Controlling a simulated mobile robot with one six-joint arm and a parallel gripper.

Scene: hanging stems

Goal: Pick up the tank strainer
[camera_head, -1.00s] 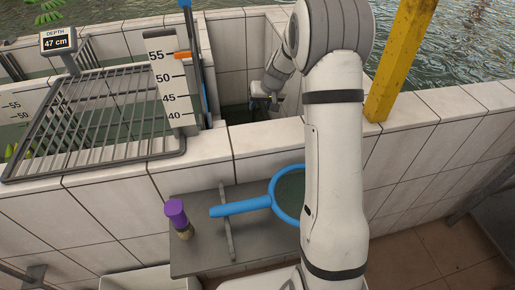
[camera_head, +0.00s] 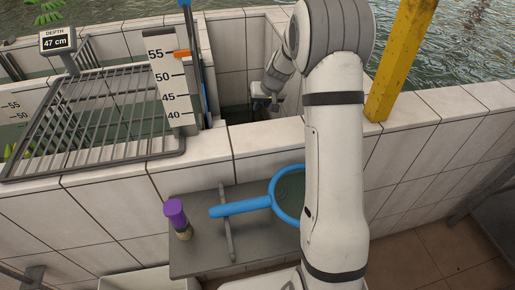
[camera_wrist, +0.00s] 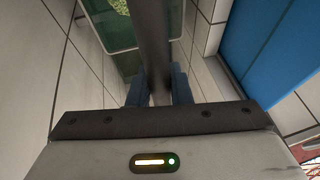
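My gripper (camera_wrist: 160,90) reaches down inside the tiled tank compartment; my wrist (camera_head: 268,88) shows there in the head view, with its fingertips hidden or too small to read. In the wrist view, a dark rod (camera_wrist: 154,35) runs between the two blue fingers. The rod covers their inner edges, so I cannot tell whether they touch it. Whether this rod belongs to the tank strainer is not clear. A blue-rimmed round net (camera_head: 284,192) with a blue handle lies on the grey shelf outside the tank, partly hidden by my arm.
Tiled walls surround my gripper closely. A blue panel (camera_wrist: 275,40) stands at right in the wrist view. A depth scale (camera_head: 170,80) and metal rack (camera_head: 95,125) stand left of the compartment, a yellow post (camera_head: 398,60) right. A purple-topped bottle (camera_head: 177,215) stands on the shelf (camera_head: 205,255).

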